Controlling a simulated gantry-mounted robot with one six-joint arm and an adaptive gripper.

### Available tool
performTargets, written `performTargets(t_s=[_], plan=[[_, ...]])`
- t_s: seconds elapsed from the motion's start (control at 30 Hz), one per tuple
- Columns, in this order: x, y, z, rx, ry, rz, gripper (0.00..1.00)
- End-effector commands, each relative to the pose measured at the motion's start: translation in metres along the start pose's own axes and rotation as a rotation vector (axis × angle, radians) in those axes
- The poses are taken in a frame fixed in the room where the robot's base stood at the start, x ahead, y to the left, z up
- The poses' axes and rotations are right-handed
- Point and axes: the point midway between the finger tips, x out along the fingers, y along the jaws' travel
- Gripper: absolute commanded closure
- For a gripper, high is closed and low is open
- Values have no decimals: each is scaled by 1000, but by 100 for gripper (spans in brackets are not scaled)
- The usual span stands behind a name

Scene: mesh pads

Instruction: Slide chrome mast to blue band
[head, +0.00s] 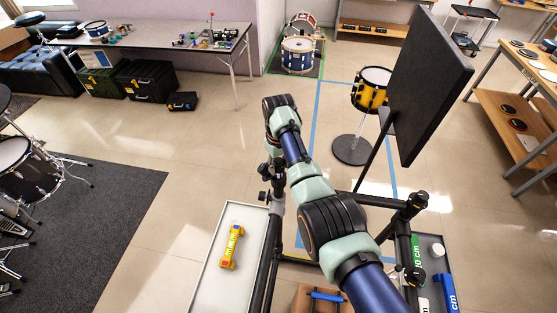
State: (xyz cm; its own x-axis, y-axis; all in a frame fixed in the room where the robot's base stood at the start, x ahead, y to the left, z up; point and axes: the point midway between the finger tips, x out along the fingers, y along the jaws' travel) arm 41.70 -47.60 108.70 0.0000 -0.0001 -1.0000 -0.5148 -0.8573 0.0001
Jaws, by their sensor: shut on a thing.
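My arm reaches forward from the bottom, bends at the far end and comes down to my gripper (271,174), small and dark at the left post of the black rack. It is shut at the top of a short grey metal mast (276,222), which looks like the chrome mast. The fingertips are too small and dark to make out exactly. The mast stands nearly upright beside a black clamp (265,196). I cannot make out a blue band on it. A blue strip with "cm" lettering (447,292) lies in the right tray, near a green one (417,252).
A black square panel (430,85) on a slanted post stands right of my arm. Black rack tubes (265,270) run along both sides. A yellow drum (371,90) stands behind.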

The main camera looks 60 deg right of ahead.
Motion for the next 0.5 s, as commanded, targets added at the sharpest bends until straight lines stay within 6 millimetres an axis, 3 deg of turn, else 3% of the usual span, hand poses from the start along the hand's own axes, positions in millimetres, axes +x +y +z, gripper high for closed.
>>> performTargets(t_s=[0.1,0.5], plan=[[-18,0,0,0,0,0,100],[-55,0,0,0,0,0,100]])
